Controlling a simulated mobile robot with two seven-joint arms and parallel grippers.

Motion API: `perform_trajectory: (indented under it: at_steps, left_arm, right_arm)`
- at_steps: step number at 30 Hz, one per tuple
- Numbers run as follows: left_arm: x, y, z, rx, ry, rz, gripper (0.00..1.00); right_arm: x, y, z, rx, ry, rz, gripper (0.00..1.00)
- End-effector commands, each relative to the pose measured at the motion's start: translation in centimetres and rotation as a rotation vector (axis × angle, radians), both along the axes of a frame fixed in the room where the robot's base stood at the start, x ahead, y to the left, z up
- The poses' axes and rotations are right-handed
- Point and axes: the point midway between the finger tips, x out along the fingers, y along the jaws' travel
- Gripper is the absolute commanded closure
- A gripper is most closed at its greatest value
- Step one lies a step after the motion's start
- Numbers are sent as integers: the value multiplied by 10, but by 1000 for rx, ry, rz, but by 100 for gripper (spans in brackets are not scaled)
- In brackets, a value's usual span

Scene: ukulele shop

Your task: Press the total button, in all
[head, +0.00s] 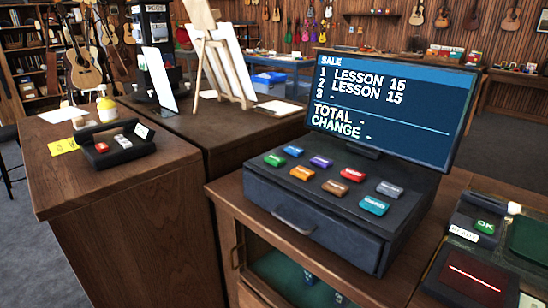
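A dark cash register (318,225) with a drawer stands on the wooden counter. Its screen (388,105) shows SALE, two lines of LESSON 15, a dash on line 3, and dashes after TOTAL and CHANGE. Neither of my grippers is in view.
A card terminal with an OK key (485,226) and a dark red-lined scanner pad (472,276) sit right of the register. A small device with red and white buttons (112,145) sits on the left counter. An easel (222,65) stands behind.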

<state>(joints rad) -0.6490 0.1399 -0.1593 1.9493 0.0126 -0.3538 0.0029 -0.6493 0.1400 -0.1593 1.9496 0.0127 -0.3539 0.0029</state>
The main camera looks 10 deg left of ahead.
Motion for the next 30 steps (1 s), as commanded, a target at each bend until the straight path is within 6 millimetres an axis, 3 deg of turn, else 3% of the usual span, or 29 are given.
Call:
perform_trajectory:
  at_steps: [1,2,3,30]
  left_arm:
    - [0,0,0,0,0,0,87]
    - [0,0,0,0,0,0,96]
    - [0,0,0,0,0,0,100]
    - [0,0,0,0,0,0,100]
  right_arm:
    - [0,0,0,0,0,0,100]
    - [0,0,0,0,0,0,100]
    - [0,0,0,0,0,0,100]
    - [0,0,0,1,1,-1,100]
